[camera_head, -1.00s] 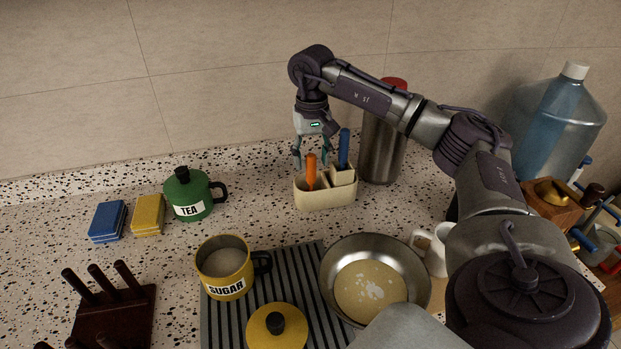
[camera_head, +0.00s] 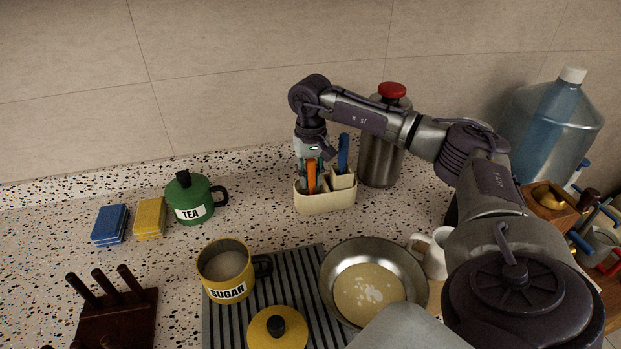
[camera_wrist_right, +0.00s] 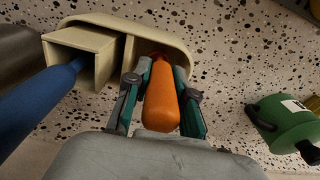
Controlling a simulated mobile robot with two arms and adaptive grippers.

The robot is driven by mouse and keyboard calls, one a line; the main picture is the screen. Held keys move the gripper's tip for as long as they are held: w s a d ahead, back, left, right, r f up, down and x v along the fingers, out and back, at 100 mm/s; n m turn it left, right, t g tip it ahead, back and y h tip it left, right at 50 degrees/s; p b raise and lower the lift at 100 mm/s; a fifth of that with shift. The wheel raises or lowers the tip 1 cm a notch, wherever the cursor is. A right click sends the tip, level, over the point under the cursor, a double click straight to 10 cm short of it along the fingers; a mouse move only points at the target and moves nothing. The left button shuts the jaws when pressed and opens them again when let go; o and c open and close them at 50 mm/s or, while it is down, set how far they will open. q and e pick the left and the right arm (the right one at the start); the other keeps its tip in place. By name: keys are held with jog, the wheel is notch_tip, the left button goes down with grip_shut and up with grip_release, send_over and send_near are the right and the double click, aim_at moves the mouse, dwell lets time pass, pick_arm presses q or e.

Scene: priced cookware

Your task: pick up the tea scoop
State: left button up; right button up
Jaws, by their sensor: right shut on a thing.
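Two handles stand in a cream holder (camera_head: 325,201) on the counter: an orange handle (camera_head: 311,178) at left and a blue handle (camera_head: 343,153) at right. Which one is the tea scoop cannot be told, since their lower ends are hidden in the holder. My right gripper (camera_head: 310,177) is down at the holder with its fingers on both sides of the orange handle. In the right wrist view the fingers are shut on the orange handle (camera_wrist_right: 162,97), and the blue handle (camera_wrist_right: 40,100) stands apart at left. My left gripper is not in view.
A steel canister with a red lid (camera_head: 383,150) stands right behind the holder. The green TEA pot (camera_head: 190,198) is to the left. The yellow SUGAR pot (camera_head: 226,272) and a steel pan (camera_head: 373,283) are in front. Bare counter lies between the TEA pot and holder.

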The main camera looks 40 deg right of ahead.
jog(key=shift+r, duration=0.1)
notch_tip(320, 180, up, 9)
jog(key=shift+r+b, duration=0.1)
jog(key=shift+b, duration=0.75)
jog(key=shift+r, duration=0.35)
dwell(0.9)
